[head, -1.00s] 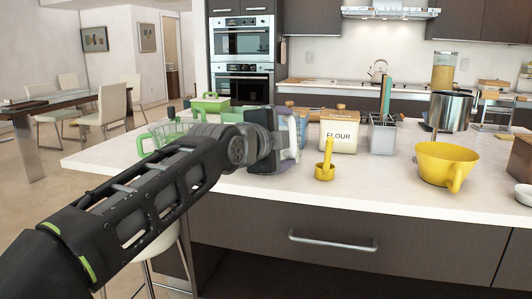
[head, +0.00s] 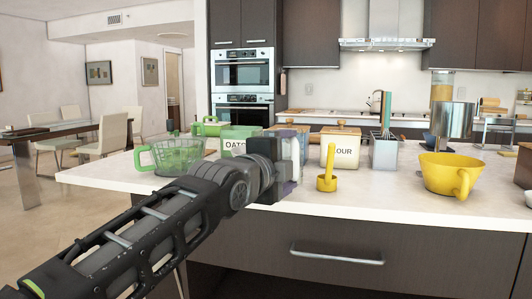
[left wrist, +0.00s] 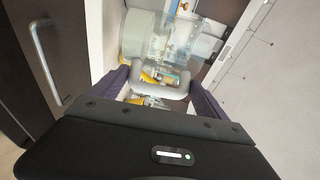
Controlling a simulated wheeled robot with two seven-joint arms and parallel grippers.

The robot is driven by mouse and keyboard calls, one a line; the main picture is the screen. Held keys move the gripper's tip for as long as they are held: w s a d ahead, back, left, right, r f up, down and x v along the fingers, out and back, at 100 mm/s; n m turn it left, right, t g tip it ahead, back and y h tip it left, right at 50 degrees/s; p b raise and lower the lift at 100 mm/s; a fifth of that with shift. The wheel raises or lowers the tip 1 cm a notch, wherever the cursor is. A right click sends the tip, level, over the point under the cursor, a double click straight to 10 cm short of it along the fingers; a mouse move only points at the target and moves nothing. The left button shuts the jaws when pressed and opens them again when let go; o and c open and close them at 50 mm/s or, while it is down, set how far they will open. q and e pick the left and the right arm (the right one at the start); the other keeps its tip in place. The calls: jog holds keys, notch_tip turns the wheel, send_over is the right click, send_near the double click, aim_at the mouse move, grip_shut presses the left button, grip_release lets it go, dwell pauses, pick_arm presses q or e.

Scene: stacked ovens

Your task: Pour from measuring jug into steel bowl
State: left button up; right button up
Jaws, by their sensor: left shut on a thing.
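My left gripper (head: 292,165) is above the front edge of the counter, its fingers mostly hidden behind its own body in the head view. In the left wrist view my left gripper (left wrist: 160,92) has dark purple fingers on either side of a pale grey handle, shut on it. This handle belongs to a clear measuring jug (left wrist: 185,38), whose body lies beyond the fingers. In the head view the jug is largely hidden by the gripper. A tall steel vessel (head: 453,119) stands at the right of the counter; I cannot tell whether it is the steel bowl. My right gripper is not in view.
A green see-through jug (head: 178,155) stands left of my arm. A flour box (head: 342,149), a yellow measuring cup (head: 327,180) and a grey utensil holder (head: 384,153) stand right of the gripper. A yellow bowl (head: 449,174) sits farther right. Bare counter (head: 385,190) lies between.

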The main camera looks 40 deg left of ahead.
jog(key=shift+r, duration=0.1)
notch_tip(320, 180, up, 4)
jog(key=p, duration=0.4)
dwell(0.4)
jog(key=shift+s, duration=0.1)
dwell(0.4)
